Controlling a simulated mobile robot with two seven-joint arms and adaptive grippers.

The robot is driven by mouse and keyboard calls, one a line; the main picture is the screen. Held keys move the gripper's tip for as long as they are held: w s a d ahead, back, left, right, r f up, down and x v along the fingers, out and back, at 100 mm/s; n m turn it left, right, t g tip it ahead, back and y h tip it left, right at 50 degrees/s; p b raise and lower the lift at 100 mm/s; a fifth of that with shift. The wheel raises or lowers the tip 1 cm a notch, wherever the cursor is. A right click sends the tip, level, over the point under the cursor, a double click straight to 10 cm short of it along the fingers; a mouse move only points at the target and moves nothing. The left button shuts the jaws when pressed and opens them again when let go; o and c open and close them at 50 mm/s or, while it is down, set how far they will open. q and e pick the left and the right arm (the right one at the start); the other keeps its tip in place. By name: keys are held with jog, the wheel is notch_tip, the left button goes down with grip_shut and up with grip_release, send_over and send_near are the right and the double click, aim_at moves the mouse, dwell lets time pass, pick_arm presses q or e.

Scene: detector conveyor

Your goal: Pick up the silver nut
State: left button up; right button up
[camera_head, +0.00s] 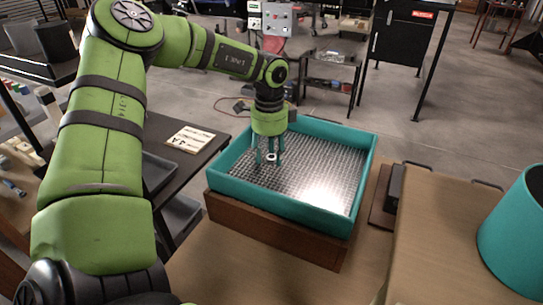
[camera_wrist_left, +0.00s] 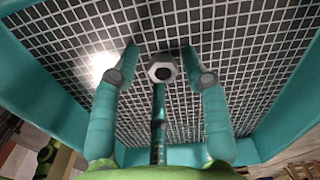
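The silver nut (camera_wrist_left: 162,68) is a small hexagonal ring with a dark hole, seen in the left wrist view over the grid-patterned floor of the teal-walled tray. In the head view the nut (camera_head: 271,157) shows as a small pale ring between the fingers. My left gripper (camera_head: 269,158) points down inside the tray (camera_head: 300,214). In the left wrist view my left gripper (camera_wrist_left: 161,62) has its two side fingers spread, with gaps on both sides of the nut. A third, middle finger ends just below the nut there; contact cannot be told. My right gripper is not in view.
The tray's raised teal walls surround the gripper. A brown wooden base (camera_head: 275,232) supports the tray. A teal bin (camera_head: 515,235) stands at the right on a wooden surface. A dark table (camera_head: 190,155) with a labelled card (camera_head: 190,138) is at the left.

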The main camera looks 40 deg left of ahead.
pick_arm(q)
grip_shut()
jog(key=shift+r, duration=0.15)
